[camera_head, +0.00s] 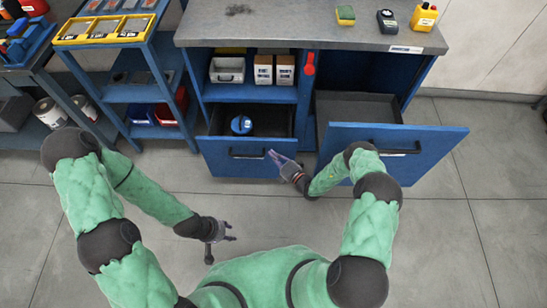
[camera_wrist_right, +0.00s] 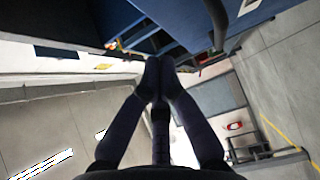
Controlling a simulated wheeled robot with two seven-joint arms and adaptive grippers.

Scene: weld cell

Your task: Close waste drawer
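Two blue drawers of the workbench stand pulled out; no readable label shows which is the waste drawer. The right, larger drawer (camera_head: 425,158) has a dark handle and a dark, empty-looking inside. The left, smaller drawer (camera_head: 222,160) holds a round blue item (camera_head: 241,125). My left gripper (camera_head: 228,230) is empty, fingers apart, over the floor in front of the left drawer.
The worktop (camera_head: 290,25) carries a sponge, a dark handheld device and a yellow bottle (camera_head: 424,17). Shelves under it hold boxes (camera_head: 263,69). A blue rack (camera_head: 140,90) stands at left. The floor (camera_head: 440,230) at the right front is clear.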

